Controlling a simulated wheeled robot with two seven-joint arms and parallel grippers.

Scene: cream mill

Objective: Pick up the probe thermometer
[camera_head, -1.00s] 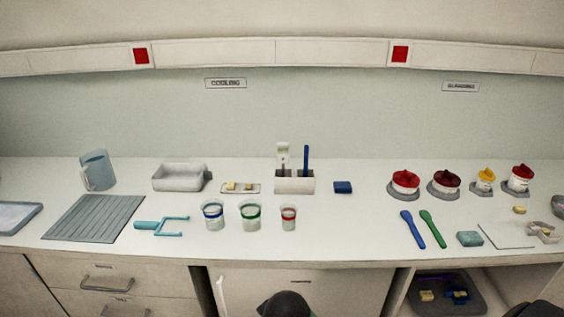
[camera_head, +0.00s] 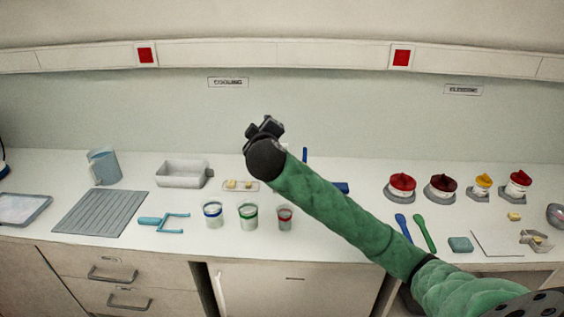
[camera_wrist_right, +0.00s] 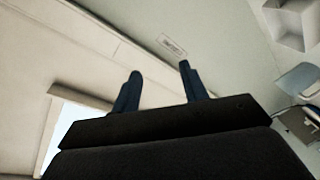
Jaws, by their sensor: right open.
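My right gripper (camera_head: 264,127) is raised in front of the wall, over the middle of the counter, at the end of my green arm. In the right wrist view its two dark fingers (camera_wrist_right: 159,84) stand apart with nothing between them. The white holder at the counter's centre, which showed a small white device and a blue stick, is now hidden behind my right arm. The white device may be the probe thermometer, but I cannot tell. Only the top of the blue stick (camera_head: 305,154) shows above the arm. My left gripper is not in view.
Three colour-banded cups (camera_head: 248,217) stand at the front middle. A pale tray (camera_head: 183,174), a small plate with yellow pieces (camera_head: 240,186) and a jug (camera_head: 103,166) are left. A blue block (camera_head: 341,188) and several lidded pots (camera_head: 402,186) are right.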

